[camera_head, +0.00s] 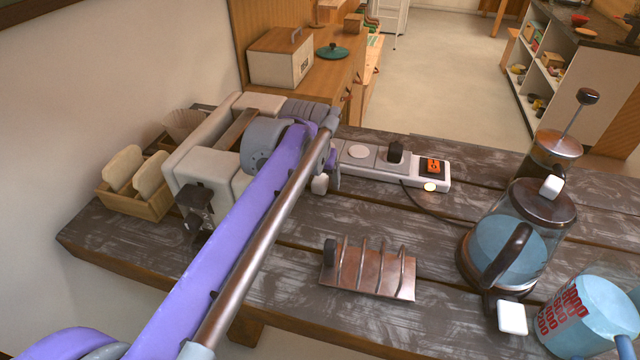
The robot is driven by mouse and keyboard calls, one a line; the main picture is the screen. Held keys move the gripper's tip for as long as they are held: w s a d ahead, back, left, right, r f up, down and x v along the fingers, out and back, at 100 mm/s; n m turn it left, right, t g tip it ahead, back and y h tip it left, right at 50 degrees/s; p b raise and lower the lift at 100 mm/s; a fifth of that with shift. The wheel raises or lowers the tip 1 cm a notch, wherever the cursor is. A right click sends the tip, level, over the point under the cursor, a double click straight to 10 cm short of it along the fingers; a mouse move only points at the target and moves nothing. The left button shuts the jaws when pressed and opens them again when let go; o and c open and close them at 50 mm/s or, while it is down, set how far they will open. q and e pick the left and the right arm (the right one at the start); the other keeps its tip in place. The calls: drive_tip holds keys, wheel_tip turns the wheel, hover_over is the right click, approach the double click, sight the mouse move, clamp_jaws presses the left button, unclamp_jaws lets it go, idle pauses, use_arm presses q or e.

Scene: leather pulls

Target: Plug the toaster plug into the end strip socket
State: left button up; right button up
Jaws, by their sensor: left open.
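A white power strip (375,170) lies on the far side of the dark plank table. A black plug (395,151) stands on it, left of a red-orange switch (432,167). A pale round socket face (358,152) shows left of that plug. My arm hides the strip's left end. The cream toaster (208,165) stands at left, partly behind my purple arm. My left gripper (328,180) is open beside the strip's left end. A small white piece shows at its tips; I cannot tell whether it is a fingertip or plug. The toaster plug is not clearly visible. My right gripper is not in view.
A metal toast rack (368,275) stands in front of the strip. A glass press (510,245), another press (552,155) and a measuring jug (590,315) crowd the right. A wooden bread holder (140,200) is at left. A thin cord (425,207) crosses the table.

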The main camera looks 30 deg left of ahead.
sight(320, 179)
use_arm(q)
clamp_jaws()
idle(0.4)
wheel_tip(320, 179, up, 10)
drive_tip(key=shift+r+p, duration=0.1)
drive_tip(key=shift+p, duration=0.4)
drive_tip(key=shift+s, duration=0.1)
idle(0.3)
